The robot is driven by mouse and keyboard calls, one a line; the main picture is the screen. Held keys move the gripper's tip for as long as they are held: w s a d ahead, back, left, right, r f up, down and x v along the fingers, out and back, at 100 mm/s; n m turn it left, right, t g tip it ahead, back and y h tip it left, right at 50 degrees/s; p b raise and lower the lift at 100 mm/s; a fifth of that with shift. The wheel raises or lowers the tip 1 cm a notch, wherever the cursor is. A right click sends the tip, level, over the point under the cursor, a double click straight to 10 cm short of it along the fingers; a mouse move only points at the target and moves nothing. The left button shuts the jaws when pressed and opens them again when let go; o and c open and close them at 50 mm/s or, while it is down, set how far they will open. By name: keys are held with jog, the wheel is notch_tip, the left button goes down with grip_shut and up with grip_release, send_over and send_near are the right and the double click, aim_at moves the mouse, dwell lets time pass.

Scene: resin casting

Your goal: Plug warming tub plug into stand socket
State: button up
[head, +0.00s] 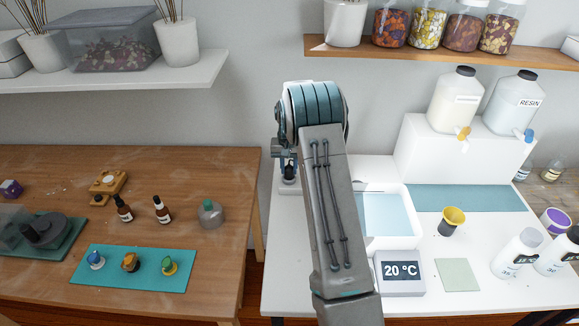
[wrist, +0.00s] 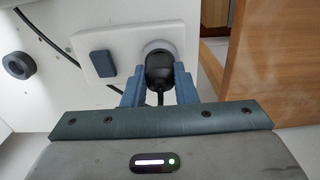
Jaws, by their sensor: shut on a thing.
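The black warming tub plug (wrist: 158,72) is between the blue fingers of my gripper (wrist: 159,82) in the wrist view, and the gripper is shut on it. The plug's front is against the round pale stand socket (wrist: 153,46) on a white plate (wrist: 112,37). I cannot tell how deep it sits. Its cord hangs down between the fingers. The white warming tub (head: 402,240) with blue inside stands on the white table in the head view, its display reading 20 °C. In the head view my gripper (head: 288,165) is partly hidden behind my arm at the table's back-left edge.
A dark blue block (wrist: 101,64) sits on the plate left of the socket. A black cable (wrist: 50,43) and a round black knob (wrist: 18,65) are farther left. A wooden panel (wrist: 270,60) stands close on the right. The wooden table (head: 150,220) is left of the white table.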

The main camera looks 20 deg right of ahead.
aim_at(289, 167)
jog(key=shift+f, duration=0.35)
jog(key=shift+c, duration=0.4)
jog(key=o, duration=1.1)
jog(key=shift+r, duration=0.15)
notch_tip(289, 167, up, 14)
jog(key=shift+f+b, duration=0.2)
jog(key=shift+b, duration=0.85)
